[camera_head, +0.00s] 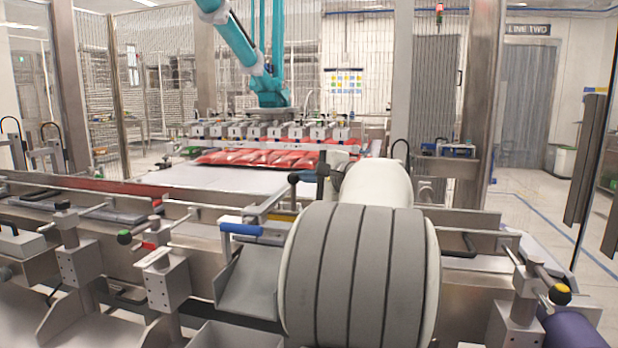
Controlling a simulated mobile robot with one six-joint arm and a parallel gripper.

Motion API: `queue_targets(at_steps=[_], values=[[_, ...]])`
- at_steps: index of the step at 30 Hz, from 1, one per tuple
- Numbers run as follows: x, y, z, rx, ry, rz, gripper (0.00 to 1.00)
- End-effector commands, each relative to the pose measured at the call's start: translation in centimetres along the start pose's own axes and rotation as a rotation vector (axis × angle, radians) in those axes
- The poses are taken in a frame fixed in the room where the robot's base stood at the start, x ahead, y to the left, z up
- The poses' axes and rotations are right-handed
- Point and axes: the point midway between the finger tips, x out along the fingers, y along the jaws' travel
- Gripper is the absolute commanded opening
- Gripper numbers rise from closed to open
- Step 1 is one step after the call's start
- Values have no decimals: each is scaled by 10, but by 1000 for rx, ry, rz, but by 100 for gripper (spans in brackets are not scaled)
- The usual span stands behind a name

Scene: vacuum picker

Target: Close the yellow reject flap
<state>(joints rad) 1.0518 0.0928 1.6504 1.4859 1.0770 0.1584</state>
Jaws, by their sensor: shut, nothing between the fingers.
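A round knob (560,294), black with a yellow part, sits on a lever over a steel block at the lower right.
A blue handle (240,229) stands over a grey chute (248,285). A green-and-black knob (124,237) is further left. Behind the rail, red packs (262,159) lie under a teal picker arm (235,42). A purple roller (575,332) fills the lower right corner.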

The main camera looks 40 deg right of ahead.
Motion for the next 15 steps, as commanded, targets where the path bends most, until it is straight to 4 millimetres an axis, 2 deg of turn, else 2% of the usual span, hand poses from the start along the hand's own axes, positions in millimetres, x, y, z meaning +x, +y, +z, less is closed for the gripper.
queue_targets(at_steps=[9,15], values=[[-3,-1,1,-2,-2,0,0],[-32,-2,0,-2,3,-1,0]])
